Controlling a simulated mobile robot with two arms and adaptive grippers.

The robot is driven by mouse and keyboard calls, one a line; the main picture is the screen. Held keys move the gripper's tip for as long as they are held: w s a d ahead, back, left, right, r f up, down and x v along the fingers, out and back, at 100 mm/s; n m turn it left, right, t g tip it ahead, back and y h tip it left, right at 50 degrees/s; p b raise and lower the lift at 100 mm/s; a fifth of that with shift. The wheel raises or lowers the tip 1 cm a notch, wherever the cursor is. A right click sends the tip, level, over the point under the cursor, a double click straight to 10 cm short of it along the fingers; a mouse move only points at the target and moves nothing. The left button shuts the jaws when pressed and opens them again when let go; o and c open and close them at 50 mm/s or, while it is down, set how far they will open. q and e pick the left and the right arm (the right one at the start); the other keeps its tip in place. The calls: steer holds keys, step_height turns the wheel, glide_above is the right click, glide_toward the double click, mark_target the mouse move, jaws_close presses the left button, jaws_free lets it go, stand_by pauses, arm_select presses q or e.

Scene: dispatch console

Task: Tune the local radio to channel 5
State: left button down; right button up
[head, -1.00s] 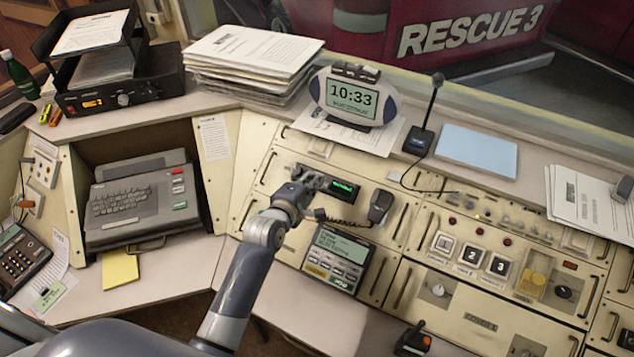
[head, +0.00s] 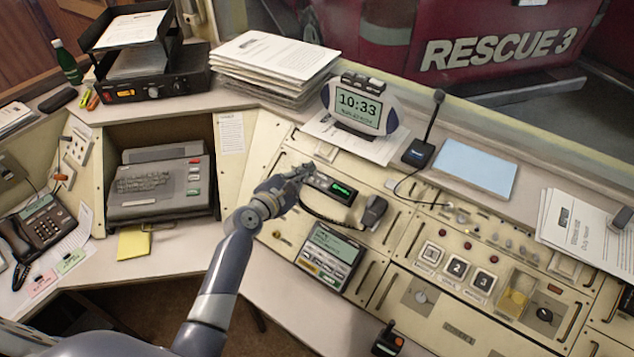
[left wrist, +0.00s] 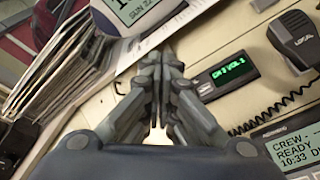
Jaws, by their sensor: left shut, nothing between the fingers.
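The local radio (head: 343,190) is a small black unit set in the cream console, with a green lit display. In the left wrist view the radio (left wrist: 228,74) shows green text that looks like "CH 3 VOL 1", though the digits are small. Its handset (left wrist: 296,38) is marked LOCAL and hangs to its right on a coiled cord; the handset also shows in the head view (head: 373,211). My left gripper (head: 304,171) is shut and empty at the radio's left end. Its fingers (left wrist: 163,58) hide that end, and I cannot tell whether they touch it. My right gripper is not in view.
A status terminal (head: 330,256) sits below the radio. A clock (head: 358,106) and a paper stack (head: 270,68) stand above and behind. A desk microphone (head: 420,150) is to the right. Another black radio (head: 150,88) with an orange display stands at far left.

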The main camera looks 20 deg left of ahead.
mark_target(318, 182)
arm_select(q)
steer(key=shift+w+d+f+b, duration=0.3)
steer(key=shift+w+f+b, duration=0.45)
steer(key=shift+f+b, duration=0.55)
steer(key=shift+w+d+f+b, duration=0.3)
steer(key=shift+w+f+b, duration=0.45)
steer(key=shift+f+b, duration=0.6)
steer(key=shift+w+d+f+b, duration=0.3)
steer(key=shift+w+f+b, duration=0.6)
steer(key=shift+b, duration=0.7)
steer(key=shift+s+f, duration=0.1)
steer(key=shift+s, duration=0.05)
